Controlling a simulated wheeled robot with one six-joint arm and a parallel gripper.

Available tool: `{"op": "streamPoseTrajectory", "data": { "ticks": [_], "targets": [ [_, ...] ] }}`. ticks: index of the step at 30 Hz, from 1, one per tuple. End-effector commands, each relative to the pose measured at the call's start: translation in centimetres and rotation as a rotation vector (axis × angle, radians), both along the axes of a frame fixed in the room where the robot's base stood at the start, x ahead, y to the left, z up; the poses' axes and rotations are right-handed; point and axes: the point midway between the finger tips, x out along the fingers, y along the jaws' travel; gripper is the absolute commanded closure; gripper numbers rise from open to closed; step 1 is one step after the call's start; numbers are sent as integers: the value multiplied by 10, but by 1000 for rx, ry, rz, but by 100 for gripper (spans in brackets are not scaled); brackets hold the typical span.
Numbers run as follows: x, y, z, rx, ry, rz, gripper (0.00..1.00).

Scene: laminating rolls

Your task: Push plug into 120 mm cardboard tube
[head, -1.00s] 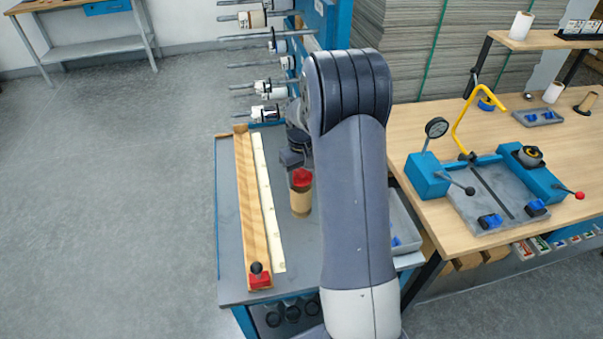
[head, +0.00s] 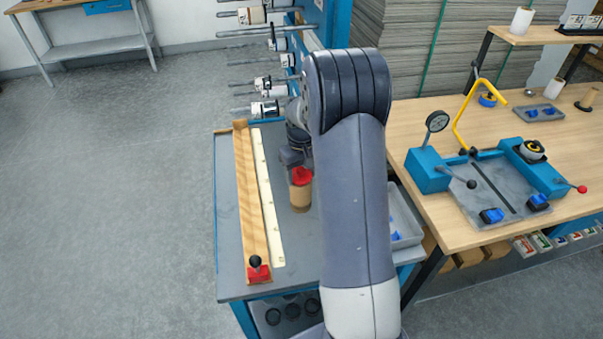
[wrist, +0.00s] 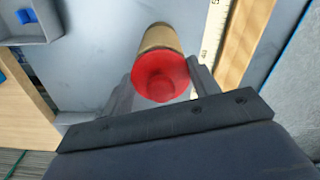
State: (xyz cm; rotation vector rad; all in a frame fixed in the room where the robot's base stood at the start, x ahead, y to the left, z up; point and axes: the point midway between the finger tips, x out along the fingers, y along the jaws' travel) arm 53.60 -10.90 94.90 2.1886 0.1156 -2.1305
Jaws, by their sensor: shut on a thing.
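I cannot tell how deep the plug sits in the tube. My gripper (wrist: 161,80) is shut on the plug, one finger on each side. In the head view my gripper (head: 295,162) is partly hidden by my arm.
A wooden rail (head: 250,200) with a red stop (head: 258,273) and a pale ruler (head: 267,195) lies left of the tube. A grey bin (head: 404,235) with blue parts is right of my arm. A workbench (head: 410,125) with a blue fixture stands further right.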

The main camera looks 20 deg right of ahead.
Motion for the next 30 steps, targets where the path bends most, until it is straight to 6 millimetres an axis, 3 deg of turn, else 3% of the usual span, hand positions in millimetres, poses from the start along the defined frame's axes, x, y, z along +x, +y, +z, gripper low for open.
{"op": "streamPoseTrajectory", "data": {
  "ticks": [1,14,15,21,23,25,26,30],
  "targets": [
    [-7,1,-18,6,29,0,65],
    [-7,1,-19,5,28,0,65],
    [-7,1,-19,5,27,0,41],
    [-7,1,-18,4,27,0,25],
    [-7,1,-15,4,25,0,24],
    [-7,1,-9,3,23,0,23],
    [-7,1,-5,4,22,0,17],
    [-7,1,25,1,9,0,17]
  ]
}}
